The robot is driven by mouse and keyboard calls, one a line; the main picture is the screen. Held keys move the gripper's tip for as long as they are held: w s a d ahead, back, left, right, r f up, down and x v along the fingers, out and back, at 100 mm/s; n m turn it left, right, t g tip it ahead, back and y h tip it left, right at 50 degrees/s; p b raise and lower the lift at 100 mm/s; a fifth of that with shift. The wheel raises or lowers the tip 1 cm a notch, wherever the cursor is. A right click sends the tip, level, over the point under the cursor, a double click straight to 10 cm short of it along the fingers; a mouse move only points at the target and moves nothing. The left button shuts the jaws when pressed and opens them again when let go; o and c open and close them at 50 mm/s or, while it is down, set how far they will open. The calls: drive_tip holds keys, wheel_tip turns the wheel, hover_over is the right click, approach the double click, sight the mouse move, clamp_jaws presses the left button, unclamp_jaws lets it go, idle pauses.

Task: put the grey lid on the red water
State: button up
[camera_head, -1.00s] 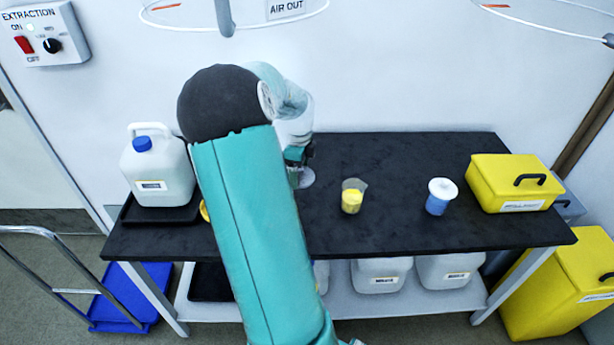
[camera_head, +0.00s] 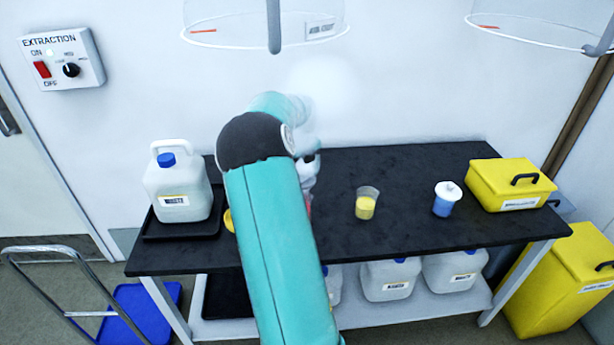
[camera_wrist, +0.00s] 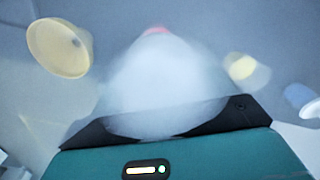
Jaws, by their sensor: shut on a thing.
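My gripper (camera_wrist: 168,118) is shut on a pale, blurred domed piece that fills the middle of the wrist view; it looks like the grey lid (camera_wrist: 160,85). In the head view my own arm covers most of the gripper (camera_head: 309,168), near the back middle of the bench. A sliver of red, likely the red water (camera_head: 308,202), shows just below the gripper beside my arm. A red spot also shows past the lid's far edge in the wrist view (camera_wrist: 156,30). I cannot tell whether the lid touches the beaker.
A beaker of yellow liquid (camera_head: 366,205) and a white-lidded blue beaker (camera_head: 445,200) stand to the right on the black bench (camera_head: 410,240). A yellow box (camera_head: 508,185) is at the right end. A white jerrycan (camera_head: 178,188) stands on a black tray at left, near a yellow piece (camera_head: 229,220).

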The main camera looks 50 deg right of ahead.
drive_tip(key=shift+w+a, duration=0.15)
drive_tip(key=shift+w, duration=0.05)
drive_tip(key=shift+s+a, duration=0.15)
drive_tip(key=shift+a, duration=0.05)
drive_tip(key=shift+d+f, duration=0.2)
drive_tip(key=shift+f, duration=0.65)
drive_tip(key=shift+d+f, duration=0.1)
drive_tip(key=shift+f, duration=1.45)
drive_tip(key=shift+f, duration=0.1)
drive_tip(key=shift+f, duration=0.7)
